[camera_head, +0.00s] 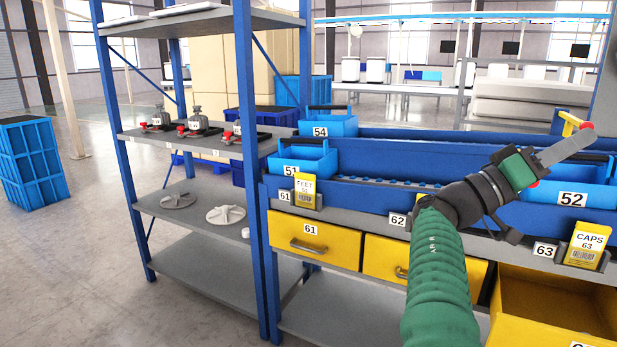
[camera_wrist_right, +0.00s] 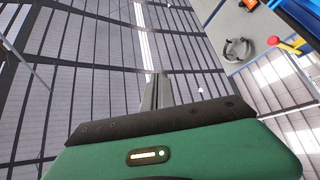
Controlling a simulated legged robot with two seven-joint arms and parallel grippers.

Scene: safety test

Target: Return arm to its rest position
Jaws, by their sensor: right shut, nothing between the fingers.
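My right arm, in a green sleeve, comes up from the bottom of the head view. Its right gripper (camera_head: 565,150) is raised in front of the blue bins and points to the right and up. The grey fingers are shut with nothing between them. In the right wrist view the closed fingers (camera_wrist_right: 157,90) stick up past the green housing, against the hall's roof and windows. My left gripper is in neither view.
A grey shelf rack (camera_head: 190,210) with blue posts stands at the left. The workbench holds a blue bin 52 (camera_head: 572,198), a yellow drawer 61 (camera_head: 312,238) and an open yellow drawer (camera_head: 545,318) at the lower right. A blue crate (camera_head: 30,160) stands on the open floor at far left.

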